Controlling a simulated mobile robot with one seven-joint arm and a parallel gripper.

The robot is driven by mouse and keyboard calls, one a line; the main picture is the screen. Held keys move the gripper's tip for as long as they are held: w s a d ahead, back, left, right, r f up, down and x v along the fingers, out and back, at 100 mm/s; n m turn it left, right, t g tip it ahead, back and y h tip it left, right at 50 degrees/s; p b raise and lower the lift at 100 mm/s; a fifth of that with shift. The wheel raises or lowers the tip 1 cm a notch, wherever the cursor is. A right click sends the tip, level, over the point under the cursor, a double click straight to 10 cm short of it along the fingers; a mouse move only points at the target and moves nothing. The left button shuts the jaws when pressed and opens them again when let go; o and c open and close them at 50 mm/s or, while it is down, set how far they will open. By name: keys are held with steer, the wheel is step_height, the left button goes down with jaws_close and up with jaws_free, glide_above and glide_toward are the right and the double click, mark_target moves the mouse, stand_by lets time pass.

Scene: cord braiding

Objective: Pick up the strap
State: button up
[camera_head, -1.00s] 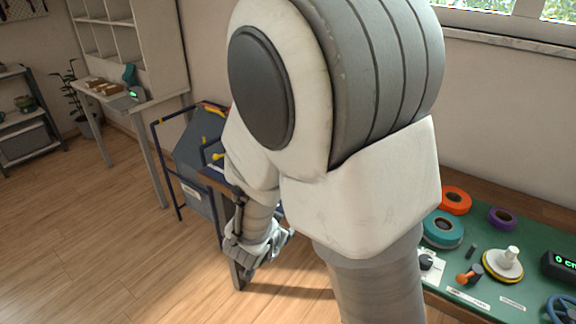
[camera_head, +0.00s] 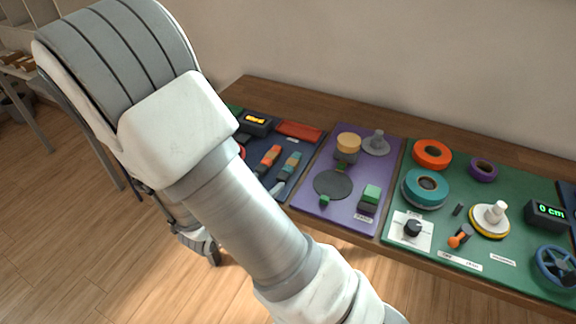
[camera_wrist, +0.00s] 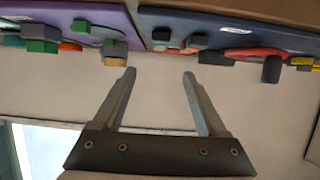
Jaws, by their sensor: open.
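I cannot pick out a strap for certain in either view. A red curved piece (camera_wrist: 255,53) lies on the dark blue mat in the wrist view, and a bit of red shows beside my arm in the head view (camera_head: 241,151). My gripper (camera_wrist: 159,75) is open, with nothing between its two fingers in the wrist view. In the head view it hangs low at the left, beyond the table's front edge and mostly hidden behind my arm.
The green mat (camera_head: 398,203) holds orange (camera_head: 432,153), teal (camera_head: 425,187) and purple (camera_head: 483,169) rolls. The purple mat (camera_head: 313,208) holds a dark disc (camera_head: 333,185) and blocks. Orange and teal-handled tools (camera_head: 268,158) lie on the dark blue mat (camera_head: 308,159). Open floor lies at left.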

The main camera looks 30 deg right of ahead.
mark_target(290, 164)
steer(key=b+x, duration=0.3)
steer(key=x, duration=1.2)
steer(key=shift+w+d+f, duration=0.1)
steer(key=shift+d+f, duration=0.1)
steer(key=shift+f, duration=0.1)
jaws_close()
